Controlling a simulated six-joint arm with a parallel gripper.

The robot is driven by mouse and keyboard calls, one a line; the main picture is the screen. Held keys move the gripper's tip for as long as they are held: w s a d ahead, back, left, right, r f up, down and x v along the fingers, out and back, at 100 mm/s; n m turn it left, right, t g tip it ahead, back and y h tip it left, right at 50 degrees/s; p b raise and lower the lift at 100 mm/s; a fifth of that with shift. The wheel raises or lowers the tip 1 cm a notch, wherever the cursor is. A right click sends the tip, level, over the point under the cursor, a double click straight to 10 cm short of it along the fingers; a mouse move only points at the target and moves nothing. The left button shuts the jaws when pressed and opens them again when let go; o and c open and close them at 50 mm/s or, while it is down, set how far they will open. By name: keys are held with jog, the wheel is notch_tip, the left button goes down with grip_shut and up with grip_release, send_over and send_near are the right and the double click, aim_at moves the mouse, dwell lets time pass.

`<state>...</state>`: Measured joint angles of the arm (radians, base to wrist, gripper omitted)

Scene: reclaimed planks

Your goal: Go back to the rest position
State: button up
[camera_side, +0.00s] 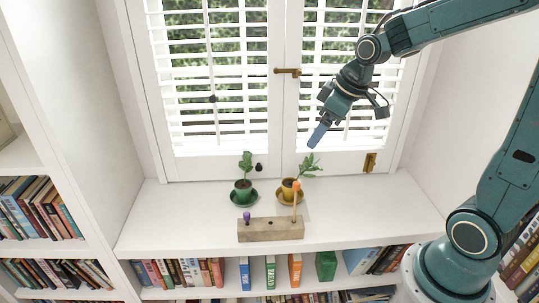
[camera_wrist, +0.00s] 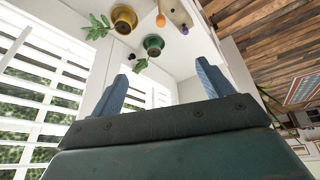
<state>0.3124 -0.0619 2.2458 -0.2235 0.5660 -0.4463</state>
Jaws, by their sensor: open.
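My gripper (camera_side: 318,134) is in the air in front of the window, above the white shelf (camera_side: 369,205) and apart from everything on it. In the wrist view, the two blue fingers of my gripper (camera_wrist: 160,82) stand wide apart with nothing between them. The side view shows the fingers from the side, so the gap is hidden there.
A wooden block (camera_side: 270,230) on the shelf holds an orange-topped stick (camera_side: 296,190) and a purple-topped peg (camera_side: 247,217). Behind it stand a green pot (camera_side: 243,190) and a yellow pot (camera_side: 289,189) with plants, on saucers. The shelf's right part is clear. Slatted shutters (camera_side: 210,75) stand behind.

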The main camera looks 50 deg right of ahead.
jog(key=s+a+r+m, duration=0.1)
jog(key=s+a+r, duration=0.1)
jog(key=s, duration=0.6)
jog(key=s+a+r+m, duration=0.2)
jog(key=s+a+r, duration=0.1)
jog(key=s, duration=0.5)
jog(key=shift+a+r+t+h, duration=0.25)
jog(key=shift+a+t+h, duration=0.15)
jog(key=shift+s, duration=0.6)
jog(key=shift+w, duration=0.15)
